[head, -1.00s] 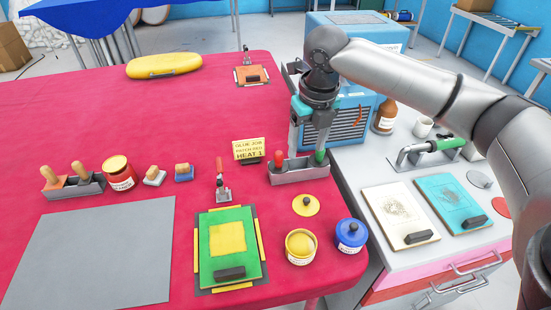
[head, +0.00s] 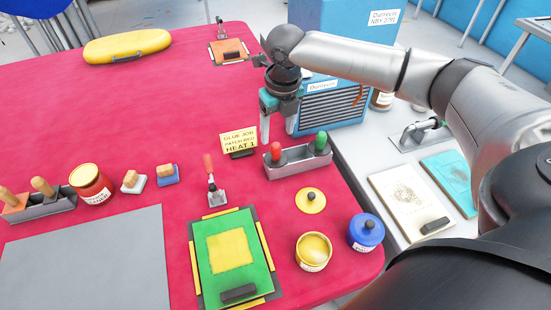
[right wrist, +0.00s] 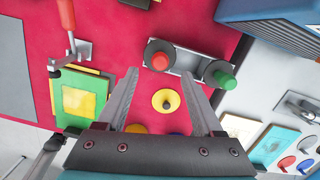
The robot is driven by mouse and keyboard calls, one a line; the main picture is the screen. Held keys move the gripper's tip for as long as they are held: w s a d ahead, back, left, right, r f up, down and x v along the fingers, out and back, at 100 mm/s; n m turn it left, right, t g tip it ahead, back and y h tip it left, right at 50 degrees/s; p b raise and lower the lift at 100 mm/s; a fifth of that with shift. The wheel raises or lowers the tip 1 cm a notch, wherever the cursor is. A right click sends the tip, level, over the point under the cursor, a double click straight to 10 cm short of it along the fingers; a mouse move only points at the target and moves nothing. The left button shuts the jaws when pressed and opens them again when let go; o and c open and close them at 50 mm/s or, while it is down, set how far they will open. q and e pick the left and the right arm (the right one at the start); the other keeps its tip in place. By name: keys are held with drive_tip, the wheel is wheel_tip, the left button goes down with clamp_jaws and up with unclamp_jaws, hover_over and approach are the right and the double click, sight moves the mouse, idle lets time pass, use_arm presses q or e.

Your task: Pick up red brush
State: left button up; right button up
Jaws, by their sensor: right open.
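The red brush (head: 276,153) stands upright in the left end of a grey holder (head: 299,163), with only its red handle clearly showing in the head view. The green brush (head: 321,142) stands in the holder's right end. My right gripper (head: 277,136) is open and empty, pointing down above the red brush. In the right wrist view the red brush (right wrist: 160,61) shows just beyond and between the spread fingertips (right wrist: 159,76). The green brush (right wrist: 222,78) lies right of the right finger there. My left gripper is in neither view.
A yellow sign (head: 239,141) stands close left of the holder. A blue heater box (head: 335,100) stands behind it. A yellow lid (head: 310,200), a yellow pot (head: 313,252) and a blue pot (head: 366,233) are in front.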

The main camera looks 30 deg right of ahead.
sight(277, 145)
drive_tip(key=shift+f, duration=0.6)
drive_tip(key=shift+w+f, duration=0.1)
drive_tip(key=shift+f, duration=0.4)
drive_tip(key=f, duration=0.1)
drive_tip(key=f+b, duration=0.1)
drive_tip(key=f, duration=0.2)
drive_tip(key=shift+w+f, duration=0.25)
drive_tip(key=shift+f, duration=0.05)
drive_tip(key=shift+c, duration=1.2)
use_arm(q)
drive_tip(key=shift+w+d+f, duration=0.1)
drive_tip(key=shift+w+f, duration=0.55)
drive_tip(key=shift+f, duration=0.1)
use_arm(e)
clamp_jaws()
